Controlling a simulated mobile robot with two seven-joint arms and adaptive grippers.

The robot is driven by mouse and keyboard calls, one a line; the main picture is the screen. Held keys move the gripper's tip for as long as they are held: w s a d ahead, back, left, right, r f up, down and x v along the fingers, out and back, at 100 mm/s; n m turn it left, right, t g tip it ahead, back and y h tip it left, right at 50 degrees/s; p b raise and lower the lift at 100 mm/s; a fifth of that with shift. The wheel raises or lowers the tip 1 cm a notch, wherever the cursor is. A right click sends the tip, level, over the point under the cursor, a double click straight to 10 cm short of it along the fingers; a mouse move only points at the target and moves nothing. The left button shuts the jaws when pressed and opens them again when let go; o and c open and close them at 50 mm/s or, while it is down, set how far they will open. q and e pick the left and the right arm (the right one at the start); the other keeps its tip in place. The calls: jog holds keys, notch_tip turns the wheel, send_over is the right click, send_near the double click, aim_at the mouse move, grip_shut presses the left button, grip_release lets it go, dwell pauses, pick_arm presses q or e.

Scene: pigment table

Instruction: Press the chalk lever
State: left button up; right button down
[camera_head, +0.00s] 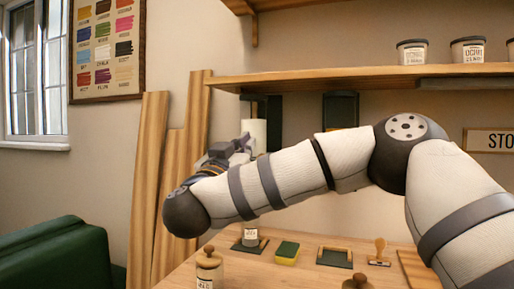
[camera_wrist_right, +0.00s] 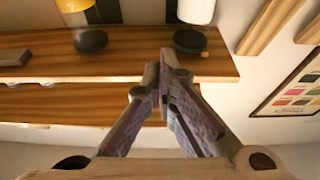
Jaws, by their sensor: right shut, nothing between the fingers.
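My right gripper (camera_head: 235,150) is shut and empty, held at the end of the arm that reaches across to the left in the head view. It is beside a white cylinder (camera_head: 256,135) on a dark wall plate under the shelf. In the right wrist view the closed fingertips (camera_wrist_right: 163,75) show near a dark round pad (camera_wrist_right: 190,41), with a gap in the picture. A white cylinder (camera_wrist_right: 196,10) is next to that pad. A second dark pad (camera_wrist_right: 90,41) is by a yellow cylinder (camera_wrist_right: 75,4). No chalk label is readable. My left gripper is not in view.
A wooden shelf (camera_head: 300,80) with several jars runs above my arm. Boards (camera_head: 148,190) lean left.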

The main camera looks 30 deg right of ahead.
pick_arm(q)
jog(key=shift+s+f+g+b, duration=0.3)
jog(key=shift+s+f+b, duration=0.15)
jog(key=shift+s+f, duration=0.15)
pick_arm(e)
jog(key=w+d, duration=0.6)
jog(key=d, duration=0.1)
jog(key=shift+f, duration=0.45)
